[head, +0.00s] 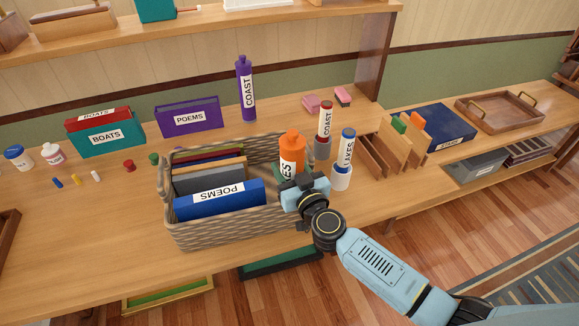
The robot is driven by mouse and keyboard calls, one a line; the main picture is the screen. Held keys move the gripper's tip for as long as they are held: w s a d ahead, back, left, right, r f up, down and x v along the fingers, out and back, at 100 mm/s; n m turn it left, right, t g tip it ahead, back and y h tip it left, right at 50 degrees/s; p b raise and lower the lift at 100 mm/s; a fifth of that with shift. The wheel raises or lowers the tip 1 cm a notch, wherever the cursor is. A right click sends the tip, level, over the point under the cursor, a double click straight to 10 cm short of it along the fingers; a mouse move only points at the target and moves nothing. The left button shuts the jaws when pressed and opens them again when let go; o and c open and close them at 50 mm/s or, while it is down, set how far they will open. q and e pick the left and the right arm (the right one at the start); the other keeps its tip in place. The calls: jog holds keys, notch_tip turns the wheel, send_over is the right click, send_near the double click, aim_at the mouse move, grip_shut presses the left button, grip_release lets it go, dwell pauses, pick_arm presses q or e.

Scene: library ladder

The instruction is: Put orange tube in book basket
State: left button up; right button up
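The orange tube (291,147) stands upright in the head view at the right end of the wicker book basket (222,232). Its label is partly covered, and its lower end is hidden behind my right gripper (294,186). My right gripper appears shut on the tube's lower part, its fingertips largely out of sight. I cannot tell whether the tube touches the basket floor. The basket holds a blue POEMS book (220,199), a grey book (208,181) and others on its left side. My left gripper is not in view.
A red COAST tube (325,121) and a blue-capped LAKES tube (346,149) stand in holders just right of the basket. A purple COAST tube (246,90) stands behind. A wooden divider rack (376,158) is further right. Small pegs lie left of the basket.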

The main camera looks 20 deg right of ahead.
jog(key=shift+f, duration=0.25)
jog(key=o, duration=1)
jog(key=shift+r, duration=0.5)
jog(key=shift+s+r+p, duration=0.15)
jog(key=shift+s+p, duration=0.2)
jog(key=shift+p, duration=0.05)
jog(key=s, duration=0.3)
jog(key=s+d+p, duration=0.1)
jog(key=s, duration=0.7)
jog(key=shift+s+d+p, duration=0.1)
jog(key=shift+d+p, duration=0.2)
